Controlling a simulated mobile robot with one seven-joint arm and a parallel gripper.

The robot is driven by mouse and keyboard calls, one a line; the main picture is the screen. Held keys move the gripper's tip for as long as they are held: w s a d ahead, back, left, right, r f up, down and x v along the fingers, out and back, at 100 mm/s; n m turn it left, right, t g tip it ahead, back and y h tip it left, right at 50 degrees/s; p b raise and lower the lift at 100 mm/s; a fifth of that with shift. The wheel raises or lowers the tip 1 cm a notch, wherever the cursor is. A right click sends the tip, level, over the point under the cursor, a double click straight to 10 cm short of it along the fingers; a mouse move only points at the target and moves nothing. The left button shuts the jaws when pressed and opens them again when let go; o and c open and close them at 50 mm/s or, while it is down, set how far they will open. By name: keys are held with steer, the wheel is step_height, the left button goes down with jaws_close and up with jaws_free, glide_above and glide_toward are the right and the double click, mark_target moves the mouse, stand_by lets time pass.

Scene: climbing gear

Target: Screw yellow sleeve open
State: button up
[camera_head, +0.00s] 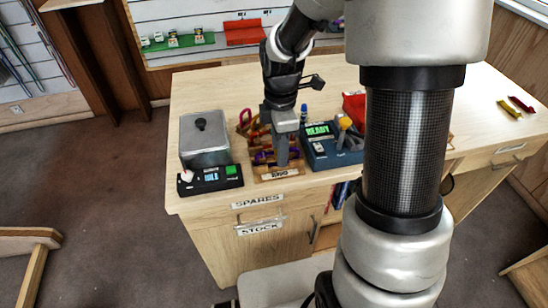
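My gripper (282,158) points down over a wooden tray (280,174) on the counter, in front of several coloured pieces, orange, red and purple, that look like carabiners (258,137). They are small and partly hidden by my gripper, and I cannot make out a yellow sleeve among them. I cannot tell whether the fingers are open or touch anything. To the right, a blue device (322,153) with a green READY display carries an upright piece with a yellow-orange top (345,122). I cannot tell whether this is the yellow sleeve.
A grey lidded box (205,139) and a black unit with green displays (211,179) stand left of the tray. A red item (355,105) is behind the blue device, partly hidden by my arm. Yellow (509,109) and dark red (521,104) pieces lie far right. The counter's back left is clear.

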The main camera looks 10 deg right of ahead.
steer(key=shift+s+f, duration=0.15)
steer(key=shift+f+b, duration=0.95)
steer(key=shift+f, duration=0.35)
steer(key=shift+w, duration=0.8)
steer(key=shift+r, duration=0.2)
steer(key=shift+a+r+p, duration=0.1)
steer(key=shift+r+p, duration=1.25)
steer(key=shift+s, duration=0.8)
